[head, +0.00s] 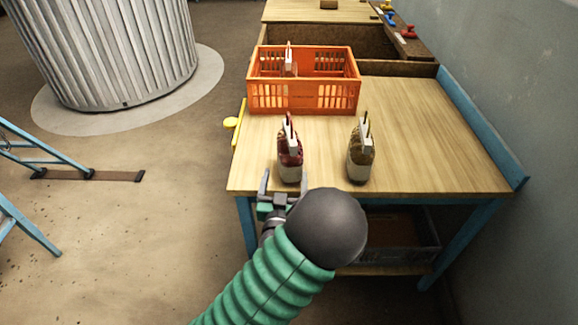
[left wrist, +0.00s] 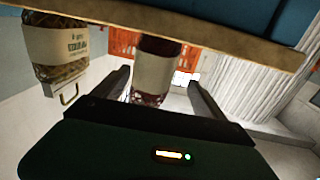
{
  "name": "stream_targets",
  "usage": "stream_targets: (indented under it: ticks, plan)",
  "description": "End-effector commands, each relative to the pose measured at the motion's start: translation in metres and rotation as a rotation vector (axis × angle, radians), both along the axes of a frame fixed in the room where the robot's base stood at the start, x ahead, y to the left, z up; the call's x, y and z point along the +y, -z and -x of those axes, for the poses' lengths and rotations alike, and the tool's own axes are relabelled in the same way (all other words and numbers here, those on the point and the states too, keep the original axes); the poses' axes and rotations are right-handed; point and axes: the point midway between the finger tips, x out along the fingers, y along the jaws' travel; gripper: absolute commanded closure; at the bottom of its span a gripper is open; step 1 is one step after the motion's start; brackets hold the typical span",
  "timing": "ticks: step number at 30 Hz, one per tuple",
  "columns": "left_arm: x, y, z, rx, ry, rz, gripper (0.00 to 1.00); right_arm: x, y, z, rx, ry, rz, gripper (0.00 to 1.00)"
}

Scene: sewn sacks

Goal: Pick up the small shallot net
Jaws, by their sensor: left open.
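A small dark-red net sack with a pale label (head: 290,155) stands upright near the front edge of the wooden table; its red colour fits shallots, but I cannot read its label. My left gripper (head: 283,186) is open and empty just in front of it, at the table edge. In the left wrist view, which is upside down, the red sack (left wrist: 153,72) shows beyond and between the two fingers, apart from them. A brownish net sack (head: 360,152) stands to its right; it also shows in the left wrist view (left wrist: 60,48). My right gripper is out of view.
An orange crate (head: 303,97) stands behind the sacks with a pale-labelled item (head: 290,62) in it. A yellow object (head: 232,122) sits at the table's left edge. The right part of the wooden tabletop (head: 440,140) is clear.

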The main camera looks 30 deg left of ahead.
Motion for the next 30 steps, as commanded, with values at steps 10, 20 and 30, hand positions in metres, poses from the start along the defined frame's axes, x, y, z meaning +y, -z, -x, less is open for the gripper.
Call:
stream_targets:
  ticks: [10,20,30]
  plan:
    - [0.024,0.008,-0.048,-0.002,-0.003,0.004,0.18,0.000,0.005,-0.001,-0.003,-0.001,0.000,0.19]
    - [0.027,0.005,-0.062,0.000,-0.003,0.001,0.18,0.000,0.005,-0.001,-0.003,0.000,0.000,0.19]
    - [0.030,0.006,-0.061,0.000,-0.004,0.004,0.61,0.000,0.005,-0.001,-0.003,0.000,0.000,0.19]
